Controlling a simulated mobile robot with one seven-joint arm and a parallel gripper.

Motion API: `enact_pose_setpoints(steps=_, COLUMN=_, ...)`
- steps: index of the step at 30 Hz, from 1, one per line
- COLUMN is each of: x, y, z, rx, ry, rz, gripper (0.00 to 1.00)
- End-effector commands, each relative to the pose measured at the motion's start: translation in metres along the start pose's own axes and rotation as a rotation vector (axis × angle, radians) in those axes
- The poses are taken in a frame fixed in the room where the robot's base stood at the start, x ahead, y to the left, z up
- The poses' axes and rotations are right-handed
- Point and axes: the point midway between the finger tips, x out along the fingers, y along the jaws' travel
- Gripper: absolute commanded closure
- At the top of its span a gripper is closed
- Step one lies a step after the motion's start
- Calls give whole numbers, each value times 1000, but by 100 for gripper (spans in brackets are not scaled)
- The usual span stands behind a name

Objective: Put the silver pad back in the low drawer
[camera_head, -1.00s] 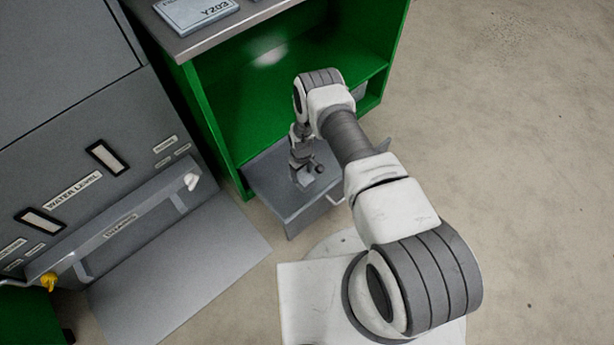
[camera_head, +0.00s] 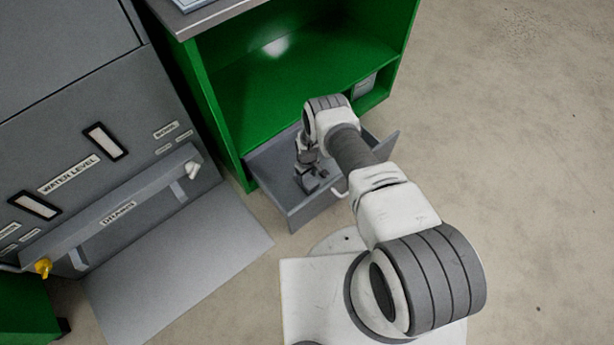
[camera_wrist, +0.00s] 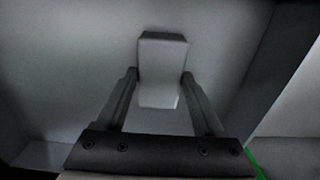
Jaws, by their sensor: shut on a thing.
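The silver pad (camera_wrist: 162,72) is a small light-grey block between the two fingers of my gripper (camera_wrist: 160,85) in the wrist view. My gripper is shut on it. In the head view my gripper (camera_head: 310,184) points down inside the open low drawer (camera_head: 274,182), and the pad is hard to make out there. The grey drawer is pulled out from the bottom of the green cabinet. In the wrist view the grey drawer floor (camera_wrist: 75,65) lies behind the pad; I cannot tell whether the pad touches it. My arm hides the drawer's right part.
The green cabinet (camera_head: 290,85) has an empty-looking open shelf above the drawer. A grey machine (camera_head: 110,170) with a bar handle (camera_head: 125,205) stands to the left, with a grey plate (camera_head: 175,275) in front. The concrete floor (camera_head: 520,150) at right is clear.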

Motion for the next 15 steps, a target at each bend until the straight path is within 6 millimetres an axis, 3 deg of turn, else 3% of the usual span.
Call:
enact_pose_setpoints(steps=1, x=1, y=0, z=0, rx=0, ry=-1, rz=0, gripper=27)
enact_pose_setpoints(steps=6, x=1, y=0, z=0, rx=0, ry=0, rz=0, gripper=1)
enact_pose_setpoints(steps=15, x=0, y=0, z=0, rx=0, ry=0, rz=0, gripper=1)
